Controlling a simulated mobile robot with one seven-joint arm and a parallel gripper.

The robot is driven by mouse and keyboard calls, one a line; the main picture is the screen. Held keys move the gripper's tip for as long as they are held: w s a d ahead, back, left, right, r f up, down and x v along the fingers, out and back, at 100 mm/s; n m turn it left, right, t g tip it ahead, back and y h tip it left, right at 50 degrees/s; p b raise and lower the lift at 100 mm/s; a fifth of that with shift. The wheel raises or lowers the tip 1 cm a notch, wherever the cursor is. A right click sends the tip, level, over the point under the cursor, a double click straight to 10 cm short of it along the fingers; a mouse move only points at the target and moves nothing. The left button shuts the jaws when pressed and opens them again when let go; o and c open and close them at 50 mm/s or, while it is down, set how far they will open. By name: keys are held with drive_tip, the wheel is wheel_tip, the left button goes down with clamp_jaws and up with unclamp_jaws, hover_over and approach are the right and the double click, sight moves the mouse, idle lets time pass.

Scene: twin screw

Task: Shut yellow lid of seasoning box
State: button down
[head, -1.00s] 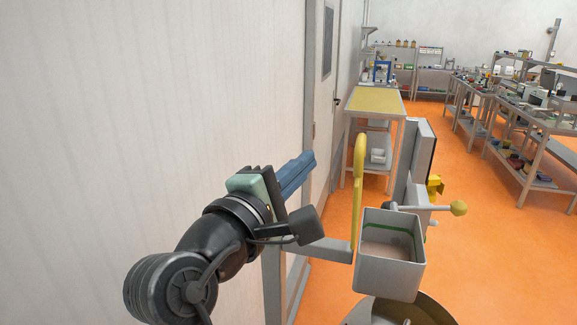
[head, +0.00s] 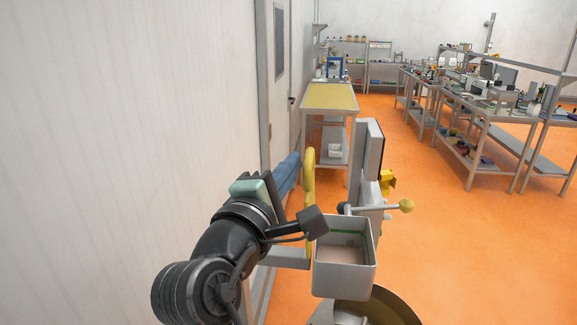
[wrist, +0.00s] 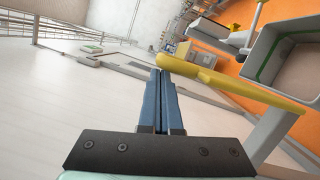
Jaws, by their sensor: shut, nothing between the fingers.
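The seasoning box (head: 343,272) is a grey open-topped square box at the lower middle of the head view, with light contents and a green line inside. Its yellow lid (head: 309,190) stands upright at the box's left side, so the box is open. In the wrist view the box (wrist: 292,60) is at the upper right and the lid (wrist: 240,84) runs edge-on across the right. My gripper (head: 293,163) has blue fingers, shut and empty, just left of the lid. In the wrist view the fingertips (wrist: 160,72) are close to the lid's end; I cannot tell whether they touch.
A grey stand with a yellow-knobbed lever (head: 406,206) is behind the box. A round metal bowl (head: 385,308) is below it. A white wall and door are close on the left. A yellow-topped table (head: 330,97) is beyond. Orange floor is open to the right.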

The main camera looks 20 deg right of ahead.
drive_tip(key=shift+s+d+r+m, duration=0.1)
drive_tip(key=shift+d+m, duration=0.2)
drive_tip(key=shift+d, duration=0.05)
drive_tip(key=shift+s+d, duration=0.1)
drive_tip(key=shift+d, duration=0.05)
drive_tip(key=shift+s+d+r+m+g+p, duration=0.1)
drive_tip(key=shift+s+d+m+g+p, duration=0.05)
drive_tip(key=shift+d+m+p, duration=0.2)
drive_tip(key=shift+s+d+r+m+g+p, duration=0.1)
drive_tip(key=shift+d+m+g+p, duration=0.1)
drive_tip(key=shift+d+m, duration=0.15)
drive_tip(key=s+d+f+m+y, duration=0.2)
drive_tip(key=d+f+m, duration=0.4)
drive_tip(key=d+m, duration=0.1)
drive_tip(key=s+d+f+m+y+b, duration=0.1)
drive_tip(key=s+d+f+m+y, duration=0.1)
drive_tip(key=d+f+m, duration=0.3)
drive_tip(key=shift+s+d+f+m+g+y, duration=0.35)
drive_tip(key=shift+s+d+m, duration=0.5)
drive_tip(key=shift+m, duration=0.45)
